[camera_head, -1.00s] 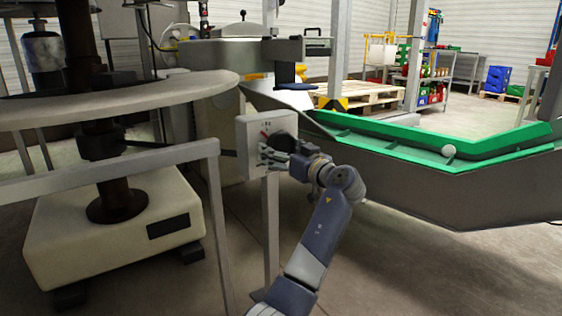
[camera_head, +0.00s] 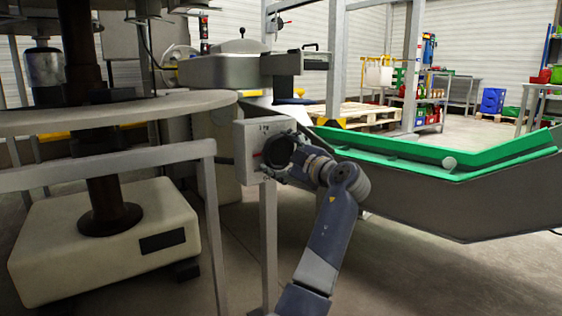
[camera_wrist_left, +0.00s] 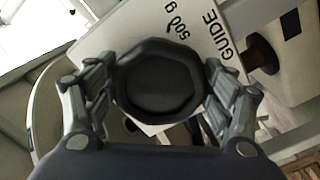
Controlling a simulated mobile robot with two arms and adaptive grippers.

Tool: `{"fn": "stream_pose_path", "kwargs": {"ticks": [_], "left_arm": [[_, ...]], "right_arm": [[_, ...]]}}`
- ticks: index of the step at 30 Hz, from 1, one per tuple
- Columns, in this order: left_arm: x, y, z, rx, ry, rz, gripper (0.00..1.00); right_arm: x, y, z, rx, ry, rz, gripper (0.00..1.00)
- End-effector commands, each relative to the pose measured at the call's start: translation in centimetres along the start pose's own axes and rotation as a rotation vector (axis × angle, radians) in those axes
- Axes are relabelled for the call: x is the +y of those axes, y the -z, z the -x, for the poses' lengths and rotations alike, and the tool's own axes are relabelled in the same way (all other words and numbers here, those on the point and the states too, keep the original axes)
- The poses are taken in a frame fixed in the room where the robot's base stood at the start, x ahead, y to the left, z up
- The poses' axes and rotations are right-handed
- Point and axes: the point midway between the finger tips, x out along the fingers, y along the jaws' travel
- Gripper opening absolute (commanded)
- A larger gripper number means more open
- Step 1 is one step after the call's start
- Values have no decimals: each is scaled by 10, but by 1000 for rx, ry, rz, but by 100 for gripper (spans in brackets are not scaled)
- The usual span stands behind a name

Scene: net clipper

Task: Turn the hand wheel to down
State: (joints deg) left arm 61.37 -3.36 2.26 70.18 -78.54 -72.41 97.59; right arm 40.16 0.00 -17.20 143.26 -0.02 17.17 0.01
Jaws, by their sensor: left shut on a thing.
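The hand wheel (camera_head: 277,150) is a black knob on the front of a pale control box (camera_head: 246,137) on a grey post. In the left wrist view the hand wheel (camera_wrist_left: 158,82) fills the middle, a rounded many-sided black knob. My left gripper (camera_head: 284,158) is at the box, and in the left wrist view its two fingers (camera_wrist_left: 160,95) sit on either side of the knob, shut on it. The panel behind shows the words "500 g" and "GUIDE". A small red mark shows on the box beside the knob. My right gripper is not in view.
A grey railing (camera_head: 120,160) and a round table (camera_head: 110,112) stand to the left of the box. A green-edged conveyor (camera_head: 440,165) runs to the right. The floor in front is open.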

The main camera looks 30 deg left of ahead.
Motion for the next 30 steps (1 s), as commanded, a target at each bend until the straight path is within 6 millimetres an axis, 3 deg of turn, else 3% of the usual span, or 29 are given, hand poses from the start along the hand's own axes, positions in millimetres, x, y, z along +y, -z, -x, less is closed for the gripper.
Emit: {"fn": "stream_pose_path", "kwargs": {"ticks": [15, 30], "left_arm": [[2, 0, -1, -1, -1, 462, 52], [5, 2, -1, -2, -2, 676, 52]], "right_arm": [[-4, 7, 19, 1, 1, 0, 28], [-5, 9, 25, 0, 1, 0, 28]]}}
